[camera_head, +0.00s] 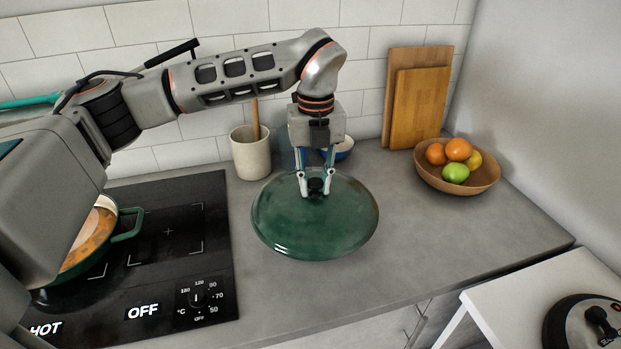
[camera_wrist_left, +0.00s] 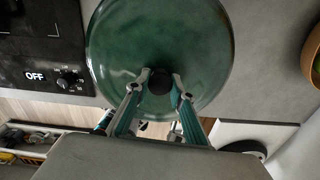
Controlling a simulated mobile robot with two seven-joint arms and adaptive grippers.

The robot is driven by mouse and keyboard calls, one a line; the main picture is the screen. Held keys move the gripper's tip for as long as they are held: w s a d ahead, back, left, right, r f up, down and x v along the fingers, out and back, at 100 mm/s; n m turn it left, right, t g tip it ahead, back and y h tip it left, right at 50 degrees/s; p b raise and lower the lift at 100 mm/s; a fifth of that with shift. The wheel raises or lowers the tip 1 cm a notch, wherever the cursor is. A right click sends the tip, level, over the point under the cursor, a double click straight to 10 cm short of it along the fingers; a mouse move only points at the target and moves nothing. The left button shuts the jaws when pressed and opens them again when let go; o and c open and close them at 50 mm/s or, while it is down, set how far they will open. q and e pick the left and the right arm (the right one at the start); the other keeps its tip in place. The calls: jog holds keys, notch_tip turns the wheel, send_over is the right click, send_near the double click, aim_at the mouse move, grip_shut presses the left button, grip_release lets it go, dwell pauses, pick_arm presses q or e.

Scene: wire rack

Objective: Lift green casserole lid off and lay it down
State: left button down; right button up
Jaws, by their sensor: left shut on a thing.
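The green casserole lid (camera_head: 290,229) is over the grey counter, to the right of the cooktop. It also fills the upper middle of the left wrist view (camera_wrist_left: 120,45). My left gripper (camera_head: 316,187) comes down from above and is shut on the lid's black knob (camera_wrist_left: 159,82). I cannot tell whether the lid's rim touches the counter. The green casserole (camera_head: 125,226) stands uncovered on the cooktop at the left, with orange-brown food inside. My left arm hides part of it. My right gripper is not in view.
The black cooktop (camera_head: 170,265) reads HOT and OFF. A cream crock (camera_head: 250,155) and a blue bowl (camera_head: 345,150) stand behind the lid. A fruit bowl (camera_head: 456,180) and cutting boards (camera_head: 418,105) are at the back right. Counter between lid and fruit bowl is clear.

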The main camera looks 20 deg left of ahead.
aim_at(319, 194)
pick_arm(q)
jog(key=shift+w+d, duration=0.15)
jog(key=shift+d, duration=0.3)
jog(key=shift+f, duration=3.4)
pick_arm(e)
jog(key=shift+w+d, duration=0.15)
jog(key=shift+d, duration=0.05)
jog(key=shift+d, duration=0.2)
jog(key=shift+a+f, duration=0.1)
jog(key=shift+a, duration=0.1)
pick_arm(q)
jog(key=shift+f+b, duration=0.5)
jog(key=shift+f, duration=0.05)
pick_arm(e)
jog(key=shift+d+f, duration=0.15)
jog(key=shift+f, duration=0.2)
pick_arm(q)
jog(key=shift+f+b, duration=0.3)
jog(key=shift+f, duration=0.15)
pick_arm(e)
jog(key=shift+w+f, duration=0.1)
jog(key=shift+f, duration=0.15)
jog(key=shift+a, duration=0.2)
